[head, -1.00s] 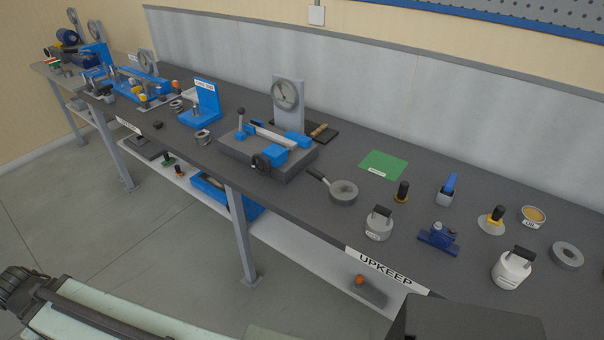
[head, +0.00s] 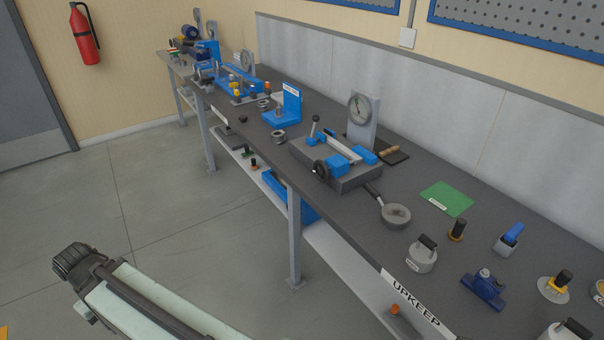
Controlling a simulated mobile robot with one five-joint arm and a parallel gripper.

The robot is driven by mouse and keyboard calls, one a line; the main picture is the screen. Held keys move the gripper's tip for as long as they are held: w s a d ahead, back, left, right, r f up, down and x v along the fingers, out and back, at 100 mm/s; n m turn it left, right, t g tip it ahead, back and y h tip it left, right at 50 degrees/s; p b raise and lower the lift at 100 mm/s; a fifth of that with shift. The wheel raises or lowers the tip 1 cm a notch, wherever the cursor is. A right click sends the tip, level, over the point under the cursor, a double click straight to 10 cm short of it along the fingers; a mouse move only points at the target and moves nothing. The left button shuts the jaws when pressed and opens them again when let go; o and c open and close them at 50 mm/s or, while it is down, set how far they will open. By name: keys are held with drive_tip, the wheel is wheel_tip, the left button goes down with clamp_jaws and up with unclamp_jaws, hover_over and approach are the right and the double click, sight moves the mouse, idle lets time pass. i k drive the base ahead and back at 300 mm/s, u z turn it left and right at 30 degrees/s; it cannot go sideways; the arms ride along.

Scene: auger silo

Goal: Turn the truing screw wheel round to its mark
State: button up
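A small black hand wheel (head: 321,170) sits on the front of a blue block on a grey fixture (head: 352,182), towards the near edge of the bench. I take it for the truing screw wheel, but no readable label confirms it. Its mark is too small to make out. The fixture carries a bright bar, a black-knobbed lever (head: 314,126) and a round dial (head: 360,109) on a grey upright behind. My pale arm shows at the lower left, over the floor and apart from the bench.
The long dark bench (head: 455,255) holds a pan (head: 395,215), green mat (head: 447,198), handled weight (head: 421,254) and blue stand (head: 285,107). A lower shelf (head: 335,256) and grey legs (head: 294,235) stand below. The floor in front is clear. A fire extinguisher (head: 84,34) hangs far left.

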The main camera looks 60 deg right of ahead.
sight(323, 169)
drive_tip(key=u, duration=1.05)
drive_tip(key=i, duration=2.35)
drive_tip(key=z, duration=4.55)
drive_tip(key=i, duration=1)
drive_tip(key=u, duration=0.05)
